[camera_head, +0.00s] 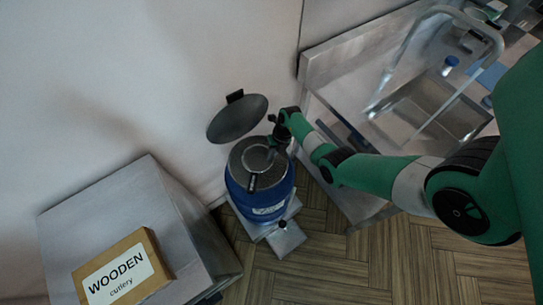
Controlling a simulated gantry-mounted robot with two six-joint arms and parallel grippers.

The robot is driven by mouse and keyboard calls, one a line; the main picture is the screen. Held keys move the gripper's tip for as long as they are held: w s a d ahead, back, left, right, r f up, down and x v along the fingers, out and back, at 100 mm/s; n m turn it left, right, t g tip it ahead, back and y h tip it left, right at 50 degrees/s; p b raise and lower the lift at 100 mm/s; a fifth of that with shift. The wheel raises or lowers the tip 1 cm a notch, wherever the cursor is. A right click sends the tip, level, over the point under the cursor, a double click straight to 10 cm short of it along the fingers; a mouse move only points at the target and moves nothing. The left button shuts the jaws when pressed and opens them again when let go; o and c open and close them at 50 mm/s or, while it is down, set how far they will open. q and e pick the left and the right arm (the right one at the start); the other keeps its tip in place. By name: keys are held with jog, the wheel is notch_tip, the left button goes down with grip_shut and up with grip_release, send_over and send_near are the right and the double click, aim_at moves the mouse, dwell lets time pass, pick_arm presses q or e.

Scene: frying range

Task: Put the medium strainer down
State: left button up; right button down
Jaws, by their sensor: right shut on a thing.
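My right gripper (272,149) is over the mouth of a blue bin (262,203), reached by the green arm from the right. It is shut on what looks like the medium strainer (257,158), a small round grey shape against the dark bin mouth. The strainer's outline is dim, and the gripper hides part of it. I cannot tell whether it touches the bin. My left gripper is not in view.
The bin's dark round lid (237,119) stands open behind it. A metal sink counter (340,70) with a tall tap (440,95) is at right. A metal cabinet (140,195) at left carries a wooden cutlery box (122,270). The wooden floor (320,270) in front is clear.

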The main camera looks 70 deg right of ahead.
jog(key=shift+f, duration=0.1)
jog(key=c, duration=1)
grip_release()
jog(key=shift+r, duration=0.3)
jog(key=p+v, duration=0.5)
jog(key=v, duration=0.6)
jog(key=shift+d+r, duration=0.1)
jog(key=shift+r, duration=0.2)
